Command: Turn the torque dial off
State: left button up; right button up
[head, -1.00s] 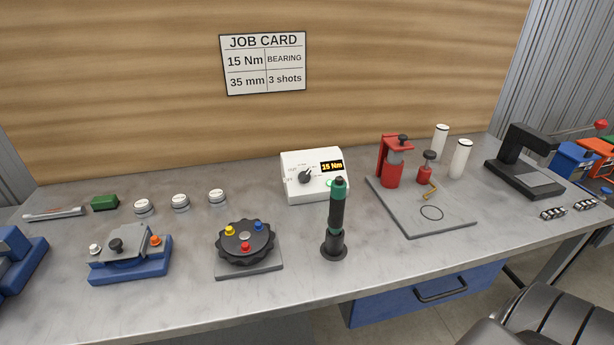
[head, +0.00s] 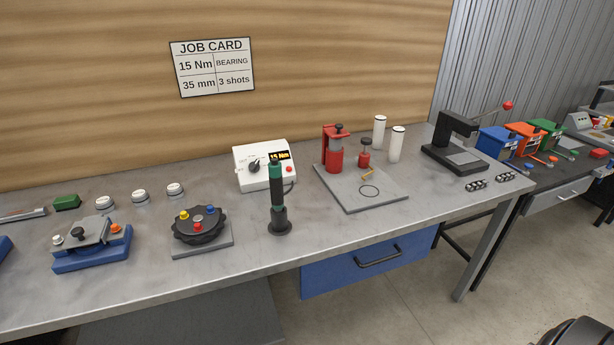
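The torque dial (head: 254,167) is a dark knob on the sloped front of a white control box (head: 262,184) at the back middle of the bench. A lit display (head: 279,156) on the box reads 15 Nm. A red button (head: 289,169) sits below the display. A black and green screwdriver-like tool (head: 276,196) stands upright in a dark holder in front of the box and hides part of its front. The markings around the dial are too small to read. Neither of my grippers shows in the head view.
The grey bench (head: 330,231) has a blue drawer (head: 365,263) beneath. Left of the box are a black turntable (head: 199,224) and a blue fixture (head: 91,246). To the right are a grey plate (head: 376,194) with red devices and a black press (head: 456,148). Open floor lies at front right.

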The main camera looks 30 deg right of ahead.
aim_at(255, 167)
jog(key=z, duration=0.35)
jog(key=k, duration=0.8)
jog(key=z, duration=0.9)
jog(key=i, duration=0.9)
jog(key=z, duration=0.5)
jog(key=i, duration=1)
jog(key=u, duration=0.95)
jog(key=i, duration=0.7)
jog(key=u, duration=0.5)
